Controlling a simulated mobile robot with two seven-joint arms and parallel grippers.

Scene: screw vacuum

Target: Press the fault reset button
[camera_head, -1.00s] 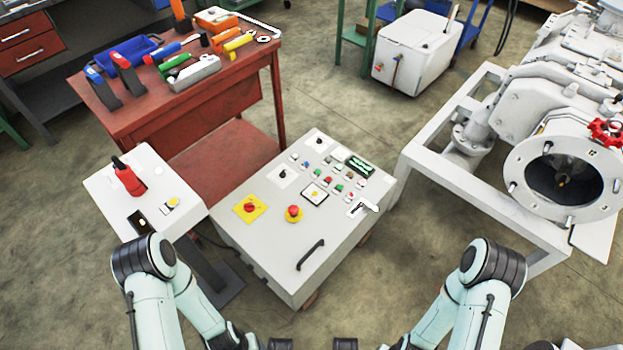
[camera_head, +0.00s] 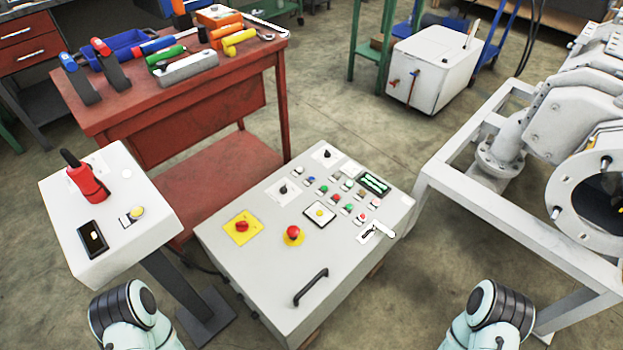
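The grey control box (camera_head: 262,278) stands in the middle, its sloped top carrying the controls. Several small buttons sit in rows near its upper right, among them a blue button (camera_head: 310,179). A yellow button (camera_head: 320,212) sits on a framed plate. Their labels are too small to read, so I cannot tell which is the fault reset button. A red mushroom button (camera_head: 293,232) and a red rotary switch (camera_head: 242,227) on a yellow plate are lower left. Neither gripper is in view; only parts of my two arms show at the bottom edge, short of the box.
A white pedestal box (camera_head: 110,235) with a red-handled lever (camera_head: 87,182) stands left. A red workbench (camera_head: 190,125) with tools is behind. The white machine frame (camera_head: 520,235) stands close on the right. A black handle (camera_head: 311,287) sticks up from the control box's front.

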